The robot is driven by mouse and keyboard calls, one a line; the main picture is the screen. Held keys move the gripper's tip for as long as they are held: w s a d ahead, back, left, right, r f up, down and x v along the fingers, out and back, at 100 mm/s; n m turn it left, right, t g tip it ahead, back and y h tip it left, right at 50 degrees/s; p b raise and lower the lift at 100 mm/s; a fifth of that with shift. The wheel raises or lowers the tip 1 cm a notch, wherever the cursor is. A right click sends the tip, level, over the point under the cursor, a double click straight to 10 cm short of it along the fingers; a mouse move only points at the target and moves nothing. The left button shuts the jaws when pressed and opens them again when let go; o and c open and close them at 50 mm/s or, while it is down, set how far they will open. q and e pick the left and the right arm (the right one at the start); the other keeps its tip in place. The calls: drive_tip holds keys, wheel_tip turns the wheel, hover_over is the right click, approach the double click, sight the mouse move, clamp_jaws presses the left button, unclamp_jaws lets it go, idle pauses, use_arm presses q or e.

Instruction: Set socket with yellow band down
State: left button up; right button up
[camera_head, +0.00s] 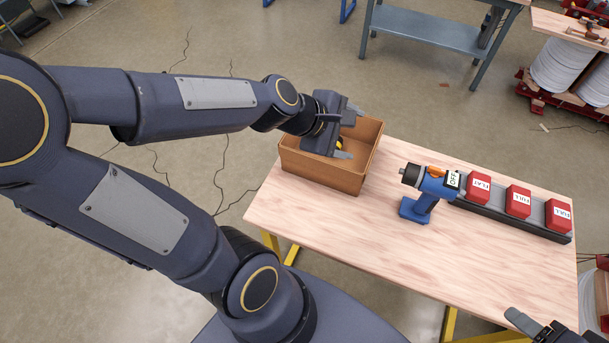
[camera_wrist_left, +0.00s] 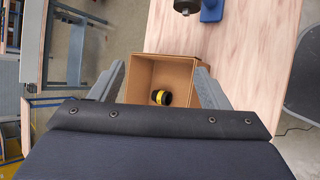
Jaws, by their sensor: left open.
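The socket with the yellow band (camera_wrist_left: 161,97) lies on the floor of the cardboard box in the left wrist view. It is black with a yellow ring. In the head view my left gripper (camera_head: 345,128) is over the box and mostly hides its inside. The left gripper's fingers (camera_wrist_left: 162,85) are spread apart on either side of the box opening, with nothing between them, above the socket. The open cardboard box (camera_head: 318,172) stands at the table's left end. My right gripper (camera_head: 545,328) shows only partly at the bottom right edge; its jaw state is unclear.
A blue cordless drill (camera_head: 427,190) stands on the wooden table (camera_head: 370,235) right of the box. The table's front middle is clear. A grey bench (camera_head: 425,28) stands behind.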

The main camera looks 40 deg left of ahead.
use_arm(q)
drive_tip(key=s+m+g, duration=0.3)
drive_tip(key=s+m, duration=1.2)
drive_tip(key=m, duration=0.3)
drive_tip(key=shift+s+d+r+y, duration=0.2)
drive_tip(key=shift+s+r+y, duration=0.1)
drive_tip(key=shift+r, duration=0.05)
